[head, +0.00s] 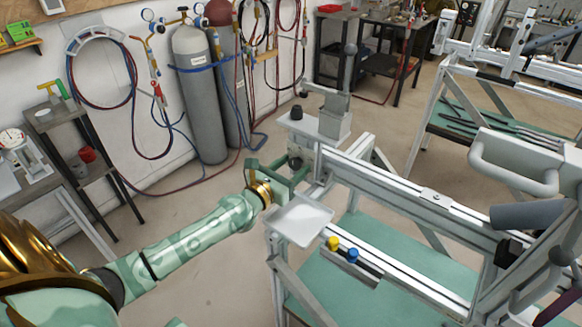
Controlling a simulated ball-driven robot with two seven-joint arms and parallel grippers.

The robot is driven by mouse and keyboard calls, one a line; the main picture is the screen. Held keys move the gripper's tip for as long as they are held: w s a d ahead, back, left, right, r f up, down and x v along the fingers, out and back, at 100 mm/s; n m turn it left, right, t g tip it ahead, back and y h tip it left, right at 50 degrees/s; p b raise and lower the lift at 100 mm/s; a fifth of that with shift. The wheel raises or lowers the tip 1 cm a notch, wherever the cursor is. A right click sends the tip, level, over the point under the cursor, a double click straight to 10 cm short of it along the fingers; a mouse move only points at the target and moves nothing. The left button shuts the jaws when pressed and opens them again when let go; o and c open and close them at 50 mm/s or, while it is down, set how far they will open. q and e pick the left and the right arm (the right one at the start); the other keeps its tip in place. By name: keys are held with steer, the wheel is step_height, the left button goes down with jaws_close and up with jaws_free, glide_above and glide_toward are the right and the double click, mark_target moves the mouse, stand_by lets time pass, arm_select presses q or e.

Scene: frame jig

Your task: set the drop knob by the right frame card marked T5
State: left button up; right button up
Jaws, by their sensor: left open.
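My left gripper (284,170) reaches in from the lower left to the near end of the metal frame jig (390,190). Its green jaws are open. A dark round knob (295,160) on the end post shows between or just behind the jaws; I cannot tell whether they touch it. Another small black knob (296,112) stands on the grey plate above. No card with a readable T5 mark shows, and I cannot tell which knob is the drop knob. My right gripper is not in view.
A pale tray (300,221) sits just below the gripper. A yellow knob (334,243) and a blue knob (352,256) stand on a rail beside it. A lever clamp (349,75) rises above the post. Gas cylinders (200,95) stand by the wall. Floor left of the jig is clear.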

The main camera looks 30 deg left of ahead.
arm_select(q)
steer(key=c, duration=0.9)
